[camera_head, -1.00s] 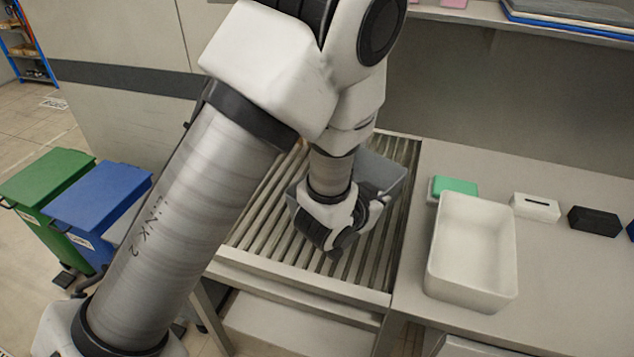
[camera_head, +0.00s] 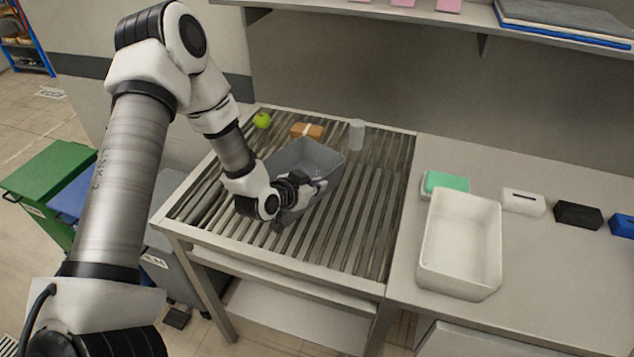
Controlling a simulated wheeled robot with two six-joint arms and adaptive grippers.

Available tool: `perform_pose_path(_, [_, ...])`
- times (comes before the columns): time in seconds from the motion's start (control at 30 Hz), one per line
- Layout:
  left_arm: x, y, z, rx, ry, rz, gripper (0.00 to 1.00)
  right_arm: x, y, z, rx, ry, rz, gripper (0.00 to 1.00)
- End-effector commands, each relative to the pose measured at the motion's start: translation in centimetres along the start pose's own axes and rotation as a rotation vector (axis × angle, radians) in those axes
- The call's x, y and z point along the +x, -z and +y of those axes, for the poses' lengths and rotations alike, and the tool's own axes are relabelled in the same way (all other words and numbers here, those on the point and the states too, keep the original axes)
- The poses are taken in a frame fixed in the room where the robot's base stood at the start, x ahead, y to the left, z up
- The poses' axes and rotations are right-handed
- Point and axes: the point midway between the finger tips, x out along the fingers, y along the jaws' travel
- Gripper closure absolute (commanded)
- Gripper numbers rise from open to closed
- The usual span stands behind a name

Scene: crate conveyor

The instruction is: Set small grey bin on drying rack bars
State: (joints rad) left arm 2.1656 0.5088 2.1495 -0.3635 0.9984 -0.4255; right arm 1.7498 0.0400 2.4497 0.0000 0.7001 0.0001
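The small grey bin (camera_head: 318,157) is over the dark bars of the drying rack (camera_head: 345,235), left of the rack's middle. Its open top faces up. I cannot tell whether its base lies flat on the bars. My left gripper (camera_head: 313,188) is at the bin's near side, with its fingers by the near rim. The wrist hides part of the bin's near left wall, and whether the fingers are closed on the rim is unclear. My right gripper is out of view.
A green apple (camera_head: 262,120), a brown box (camera_head: 307,131) and a clear cup (camera_head: 356,134) stand at the rack's back. Right of it, a white tub (camera_head: 460,245) and several small boxes sit on the counter. A shelf (camera_head: 430,14) overhangs the back. The rack's right bars are free.

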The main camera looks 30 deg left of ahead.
Motion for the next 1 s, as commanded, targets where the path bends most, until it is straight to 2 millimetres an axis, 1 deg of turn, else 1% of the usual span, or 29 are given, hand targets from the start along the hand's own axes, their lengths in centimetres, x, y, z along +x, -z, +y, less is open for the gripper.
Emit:
perform_pose_path(0.2, [0.1, -0.4, 0.1, -0.001, -0.001, -0.003, 1.0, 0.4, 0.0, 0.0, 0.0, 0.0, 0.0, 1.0])
perform_pose_path(0.23, [0.1, -0.3, 0.1, -0.002, -0.001, -0.004, 0.86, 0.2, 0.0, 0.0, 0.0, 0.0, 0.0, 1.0])
perform_pose_path(0.27, [0.1, -0.3, 0.1, -0.002, -0.001, -0.004, 0.76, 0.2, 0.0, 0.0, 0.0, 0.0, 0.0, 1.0])
perform_pose_path(0.3, [0.1, -0.3, 0.1, -0.002, -0.001, -0.004, 0.69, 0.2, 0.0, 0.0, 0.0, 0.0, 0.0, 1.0])
perform_pose_path(0.57, [0.0, -0.2, 0.1, -0.002, -0.001, -0.003, 0.69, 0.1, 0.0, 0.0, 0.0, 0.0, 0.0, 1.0])
perform_pose_path(0.67, [-0.4, 0.0, 0.0, -0.004, 0.0, -0.003, 0.69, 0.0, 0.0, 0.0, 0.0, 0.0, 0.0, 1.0])
perform_pose_path(0.77, [-1.8, -0.1, 0.0, -0.007, 0.001, -0.003, 0.69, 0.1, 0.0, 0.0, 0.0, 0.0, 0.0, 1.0])
perform_pose_path(0.87, [-4.3, 0.1, -0.1, -0.012, 0.001, -0.001, 0.69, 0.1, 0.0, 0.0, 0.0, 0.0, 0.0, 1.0])
perform_pose_path(0.93, [-6.3, 0.1, 0.0, -0.014, -0.001, 0.0, 0.69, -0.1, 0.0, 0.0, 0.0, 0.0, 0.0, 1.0])
perform_pose_path(1.0, [-8.1, 0.3, -0.1, -0.014, 0.002, -0.001, 0.69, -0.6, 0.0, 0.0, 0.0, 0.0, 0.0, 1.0])
